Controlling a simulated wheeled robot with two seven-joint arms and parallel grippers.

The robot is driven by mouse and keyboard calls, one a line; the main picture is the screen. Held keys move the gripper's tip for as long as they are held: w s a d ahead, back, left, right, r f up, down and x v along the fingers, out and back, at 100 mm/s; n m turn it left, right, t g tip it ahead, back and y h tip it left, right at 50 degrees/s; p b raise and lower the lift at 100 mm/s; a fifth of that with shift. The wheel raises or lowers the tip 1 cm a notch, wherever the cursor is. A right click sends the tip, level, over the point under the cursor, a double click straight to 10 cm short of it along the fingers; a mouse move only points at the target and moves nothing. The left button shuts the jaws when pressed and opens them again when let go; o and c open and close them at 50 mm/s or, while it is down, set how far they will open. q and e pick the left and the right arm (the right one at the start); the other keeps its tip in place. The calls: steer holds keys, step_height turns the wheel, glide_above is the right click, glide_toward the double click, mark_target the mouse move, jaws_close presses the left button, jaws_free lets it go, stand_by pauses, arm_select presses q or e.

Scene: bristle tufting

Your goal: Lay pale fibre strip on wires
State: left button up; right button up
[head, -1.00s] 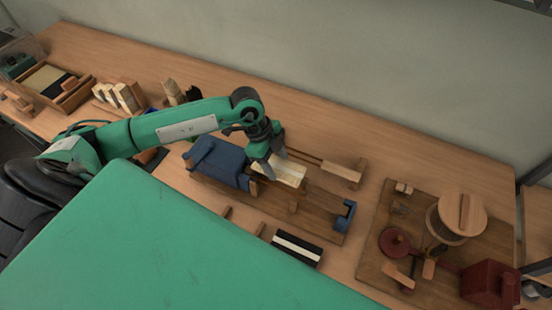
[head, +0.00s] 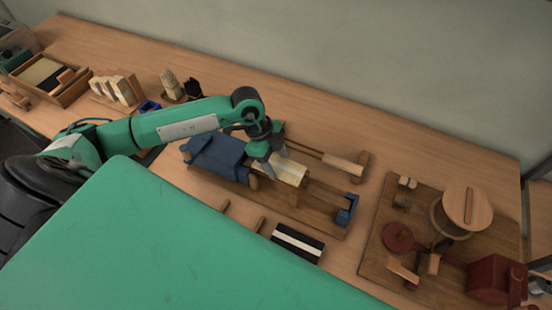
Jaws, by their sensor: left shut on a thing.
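The pale fibre strip (head: 291,172) is at the middle of the wooden twisting jig (head: 318,206), beside the blue block (head: 216,155). My left gripper (head: 268,171) comes down over the strip's left end and is shut on it. Thin wires (head: 306,149) run toward a wooden handle (head: 345,165) on the right. The gripper and strip hide the wires near the blue block, so I cannot tell whether the strip touches them. My right gripper is not in view.
A blue bracket (head: 347,210) stands at the jig's right end. A black and white striped block (head: 297,243) lies in front. A board (head: 382,240) with a spool (head: 466,207) and a red box (head: 495,280) is at right. A wooden tray (head: 78,88) is far left.

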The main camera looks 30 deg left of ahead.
arm_select(q)
steer(key=shift+f, duration=0.15)
stand_by(0.4)
steer(key=shift+f+b, duration=0.65)
steer(key=shift+f, duration=0.35)
steer(key=shift+f, duration=0.3)
stand_by(0.5)
steer(key=shift+f, duration=0.45)
steer(key=shift+f, duration=0.2)
stand_by(0.5)
steer(key=o, duration=1.1)
steer(key=shift+c, duration=0.2)
